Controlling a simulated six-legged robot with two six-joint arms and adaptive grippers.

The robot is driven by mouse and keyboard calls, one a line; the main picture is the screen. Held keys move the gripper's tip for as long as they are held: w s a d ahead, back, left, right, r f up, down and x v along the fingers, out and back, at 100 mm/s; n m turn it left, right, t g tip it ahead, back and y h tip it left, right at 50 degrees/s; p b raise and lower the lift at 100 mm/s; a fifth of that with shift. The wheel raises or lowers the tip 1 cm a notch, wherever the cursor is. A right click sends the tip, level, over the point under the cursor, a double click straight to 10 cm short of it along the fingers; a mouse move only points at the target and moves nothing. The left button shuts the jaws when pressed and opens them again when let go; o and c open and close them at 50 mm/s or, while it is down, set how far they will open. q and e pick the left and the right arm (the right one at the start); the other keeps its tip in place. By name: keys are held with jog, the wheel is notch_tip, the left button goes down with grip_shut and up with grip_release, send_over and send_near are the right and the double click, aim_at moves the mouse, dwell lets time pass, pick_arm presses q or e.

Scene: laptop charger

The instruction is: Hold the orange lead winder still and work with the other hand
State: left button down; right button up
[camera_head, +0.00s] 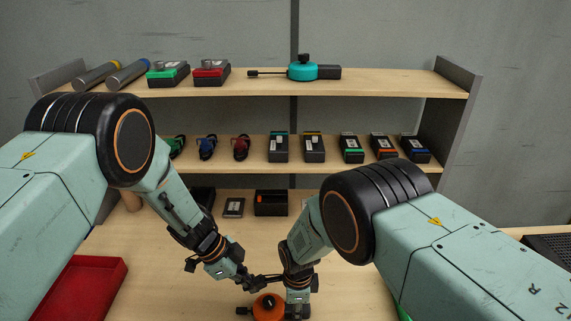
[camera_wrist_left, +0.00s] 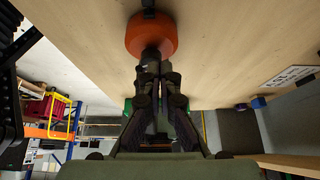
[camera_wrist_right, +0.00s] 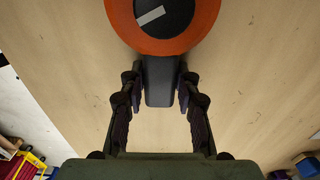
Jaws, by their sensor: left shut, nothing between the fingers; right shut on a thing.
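The orange lead winder (camera_head: 267,310) is at the bottom of the head view, over the light wood table. In the right wrist view, my right gripper (camera_wrist_right: 160,70) is shut on the winder's dark grey block handle (camera_wrist_right: 159,85); the winder's orange body (camera_wrist_right: 190,38) has a dark top with a pale strip. My left gripper (camera_head: 254,283) is shut just beyond the winder. In the left wrist view, its fingertips (camera_wrist_left: 152,70) are close together beside a dark stub by the orange body (camera_wrist_left: 150,38). Whether they touch the stub is unclear.
A teal winder (camera_head: 303,71) lies on the upper shelf (camera_head: 390,85). Several boxes and coiled leads fill the shelf below. A red tray (camera_head: 90,288) is at lower left. A dark box (camera_head: 271,204) stands at the back of the table, which has clear wood in the middle.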

pick_arm(q)
notch_tip(320, 180, up, 2)
jog(key=shift+r, duration=0.15)
dwell(0.3)
pick_arm(e)
jog(key=o, duration=1.1)
jog(key=shift+o, duration=0.2)
jog(key=shift+d, duration=0.1)
